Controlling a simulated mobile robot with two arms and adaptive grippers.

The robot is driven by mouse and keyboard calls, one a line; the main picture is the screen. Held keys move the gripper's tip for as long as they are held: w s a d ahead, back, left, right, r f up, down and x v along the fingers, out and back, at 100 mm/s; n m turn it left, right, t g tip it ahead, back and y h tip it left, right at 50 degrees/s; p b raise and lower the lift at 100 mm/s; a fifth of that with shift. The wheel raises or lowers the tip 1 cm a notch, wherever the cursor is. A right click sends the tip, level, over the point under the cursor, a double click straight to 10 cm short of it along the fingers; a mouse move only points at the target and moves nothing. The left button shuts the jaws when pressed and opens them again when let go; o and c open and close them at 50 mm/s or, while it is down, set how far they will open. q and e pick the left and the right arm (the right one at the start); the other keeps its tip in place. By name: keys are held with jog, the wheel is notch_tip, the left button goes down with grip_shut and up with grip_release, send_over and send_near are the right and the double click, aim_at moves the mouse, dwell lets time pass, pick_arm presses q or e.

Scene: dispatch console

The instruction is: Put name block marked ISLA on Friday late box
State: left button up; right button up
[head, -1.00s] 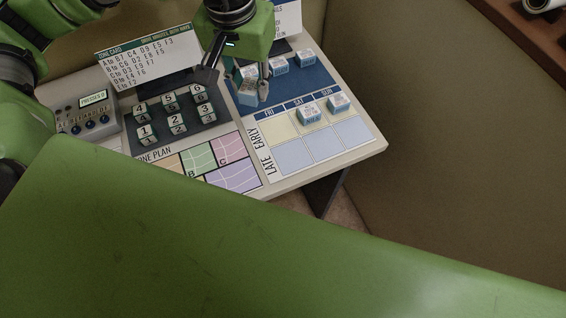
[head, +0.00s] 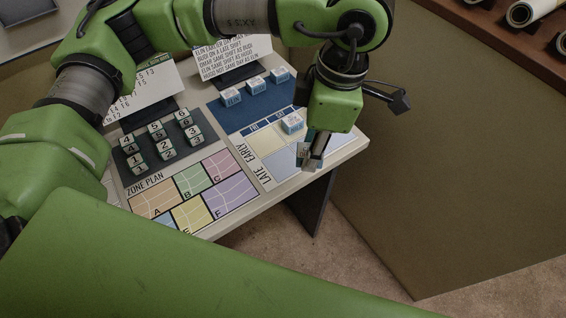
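My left gripper (head: 314,155) hangs over the right part of the shift board's late row. Its fingers are close together around a small blue-and-white name block (head: 302,153), partly hidden; its name cannot be read. The Friday late box (head: 277,163) is the pale blue cell at the left of the late row, bare, left of the gripper. Three name blocks, a left one (head: 231,96), a middle one (head: 256,85) and a right one (head: 280,75), stand on the dark blue mat. I cannot tell which block is marked ISLA. My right gripper is not in view.
Another name block (head: 292,122) stands in the early row, close to my gripper. Numbered blocks (head: 162,143) stand on a dark pad, left of the mat. The zone plan (head: 205,190) lies in front of them. The console's front edge is just beyond the late row.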

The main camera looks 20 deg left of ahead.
pick_arm(q)
jog(key=s+d+n, duration=0.1)
jog(key=d+n, duration=0.2)
jog(key=n, duration=0.2)
jog(key=n+p, duration=0.3)
jog(key=p, duration=0.2)
send_over(282, 164)
jog(key=d, duration=0.1)
jog(key=shift+g+h, duration=0.3)
jog(key=shift+g, duration=0.1)
notch_tip(282, 164, down, 9)
jog(key=shift+s+d+f, duration=0.1)
jog(key=shift+s, duration=0.05)
jog(key=shift+w+a+f, duration=0.2)
jog(key=shift+a+f, duration=0.15)
jog(key=shift+f, duration=0.1)
notch_tip(282, 164, down, 3)
jog(key=shift+w+a+p, duration=0.1)
jog(key=shift+a+p, duration=0.05)
jog(key=shift+p, duration=0.7)
jog(key=shift+f, duration=0.35)
jog(key=o, duration=0.6)
jog(key=shift+b, duration=0.3)
jog(key=o, duration=0.4)
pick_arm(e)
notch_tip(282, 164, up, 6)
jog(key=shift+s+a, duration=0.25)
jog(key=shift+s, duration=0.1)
